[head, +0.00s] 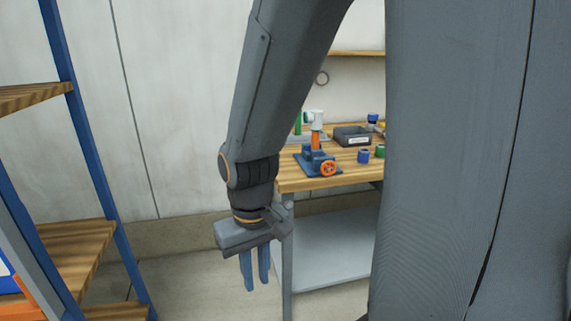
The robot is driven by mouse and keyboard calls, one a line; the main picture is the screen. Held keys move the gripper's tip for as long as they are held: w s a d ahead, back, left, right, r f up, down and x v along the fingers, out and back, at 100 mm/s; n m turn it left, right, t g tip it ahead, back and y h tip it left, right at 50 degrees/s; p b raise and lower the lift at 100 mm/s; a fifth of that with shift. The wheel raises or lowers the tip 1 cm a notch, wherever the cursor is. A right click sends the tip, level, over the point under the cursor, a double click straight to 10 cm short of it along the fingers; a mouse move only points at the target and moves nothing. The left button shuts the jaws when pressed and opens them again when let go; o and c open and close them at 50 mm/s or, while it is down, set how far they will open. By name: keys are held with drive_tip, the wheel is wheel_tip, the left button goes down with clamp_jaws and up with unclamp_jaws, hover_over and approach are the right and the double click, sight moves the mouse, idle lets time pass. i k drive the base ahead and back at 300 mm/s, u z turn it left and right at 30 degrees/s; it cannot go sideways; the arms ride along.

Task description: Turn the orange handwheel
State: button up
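The orange handwheel (328,169) is on the front of a dark blue skid unit (311,158) with an orange upright and a white top. The unit stands near the left end of a wooden-topped bench (300,183). The wheel faces toward me and shows whole. My gripper (257,287) hangs with its blue fingers pointing down, left of the bench and lower than the wheel in the picture. A gap shows between the fingers, with nothing in it. It is apart from the wheel.
A dark bin (352,137), a blue cup (364,156) and a green cup (379,151) are on the bench. A grey lower shelf (335,260) is under it. A blue-framed rack (93,160) with wooden shelves stands at left. My grey body hides the bench's right side.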

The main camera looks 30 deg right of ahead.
sight(327, 167)
drive_tip(key=u, duration=0.6)
drive_tip(key=i, duration=0.95)
drive_tip(key=z, duration=2.4)
